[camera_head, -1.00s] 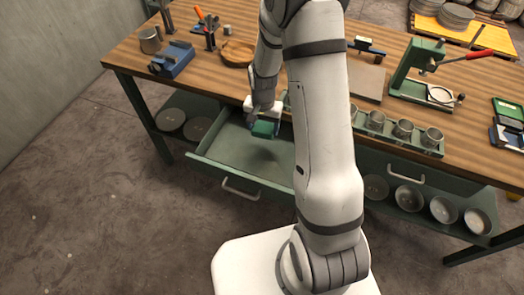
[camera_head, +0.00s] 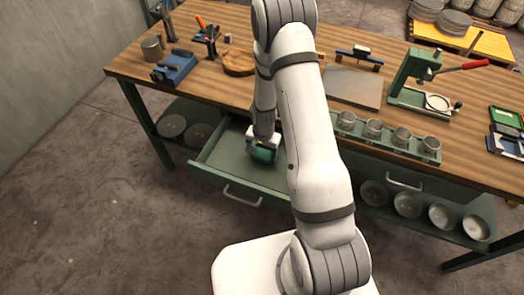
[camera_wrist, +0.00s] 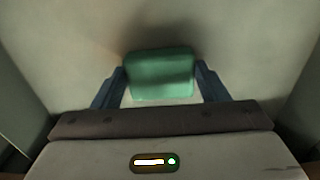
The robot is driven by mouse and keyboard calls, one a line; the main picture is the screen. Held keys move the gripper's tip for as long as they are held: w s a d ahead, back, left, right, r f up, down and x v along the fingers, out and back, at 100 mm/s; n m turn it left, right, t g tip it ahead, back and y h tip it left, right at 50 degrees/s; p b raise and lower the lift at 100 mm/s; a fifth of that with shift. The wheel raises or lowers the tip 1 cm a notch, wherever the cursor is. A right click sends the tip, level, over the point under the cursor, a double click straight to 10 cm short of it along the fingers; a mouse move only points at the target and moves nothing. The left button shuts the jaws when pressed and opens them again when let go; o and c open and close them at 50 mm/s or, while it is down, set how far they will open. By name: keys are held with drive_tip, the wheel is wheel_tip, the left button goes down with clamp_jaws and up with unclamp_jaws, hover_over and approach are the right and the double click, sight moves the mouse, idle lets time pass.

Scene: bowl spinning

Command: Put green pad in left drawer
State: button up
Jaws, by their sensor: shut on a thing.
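The green pad (camera_head: 264,155) is in my gripper (camera_head: 262,158), low inside the open left drawer (camera_head: 215,165). In the wrist view the green pad (camera_wrist: 160,74) sits between the two blue fingers of my gripper (camera_wrist: 160,85), which is shut on it. The pale drawer floor (camera_wrist: 60,60) lies beneath and around it. I cannot tell whether the pad touches the floor. My arm hides the right part of the left drawer in the head view.
The workbench (camera_head: 215,85) stands above the drawer. A rack of metal cups (camera_head: 388,138) is along its front edge. A green press (camera_head: 420,75) stands at the right. A closed right drawer (camera_head: 405,180) is under the top. Metal bowls (camera_head: 407,204) sit on the lower shelf.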

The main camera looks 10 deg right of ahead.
drive_tip(key=shift+f+b, duration=0.2)
drive_tip(key=shift+b, duration=0.1)
drive_tip(key=o, duration=0.9)
drive_tip(key=shift+r, duration=0.1)
drive_tip(key=shift+o, duration=0.2)
drive_tip(key=shift+w, duration=0.1)
wheel_tip(320, 180, up, 12)
drive_tip(key=b, duration=0.1)
wheel_tip(320, 180, up, 16)
drive_tip(key=n+t, duration=0.2)
drive_tip(key=n, duration=0.1)
hover_over(263, 154)
drive_tip(key=s, duration=0.8)
drive_tip(key=s+r+n, duration=0.2)
drive_tip(key=s+r, duration=0.2)
drive_tip(key=s, duration=0.2)
drive_tip(key=s+r+n+t, duration=0.1)
drive_tip(key=s+r+n, duration=0.1)
drive_tip(key=s+r, duration=0.2)
drive_tip(key=shift+s+r, duration=0.2)
drive_tip(key=shift+s, duration=1.35)
